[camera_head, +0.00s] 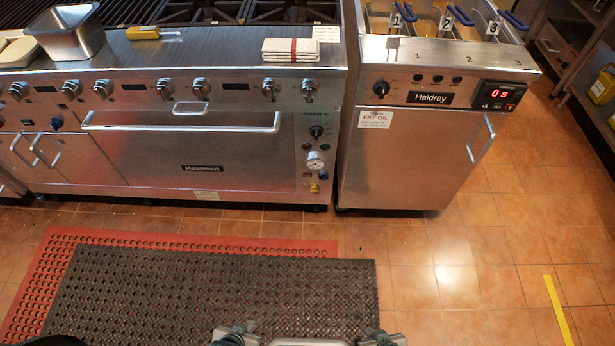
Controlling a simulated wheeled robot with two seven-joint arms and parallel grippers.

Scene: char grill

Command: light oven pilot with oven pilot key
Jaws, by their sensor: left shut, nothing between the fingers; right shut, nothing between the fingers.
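The yellow-handled key (143,33) lies on the steel ledge of the range, with its thin metal end pointing right. The oven (190,155), marked Heatmari, is below it with its door shut. Its right-hand panel (312,150) carries a black knob (316,131), a round gauge (315,160), small red parts and a small yellow fitting (314,188) low down. Whether a pilot flame burns cannot be seen. My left gripper (236,334) and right gripper (382,338) are at the bottom edge, partly cut off, shut and empty, far from the key and oven.
A steel pan (72,38) and folded cloths (291,49) sit on the ledge. The Haldrey fryer (400,150) stands right of the oven. Red (50,270) and dark (210,290) rubber mats cover the floor in front.

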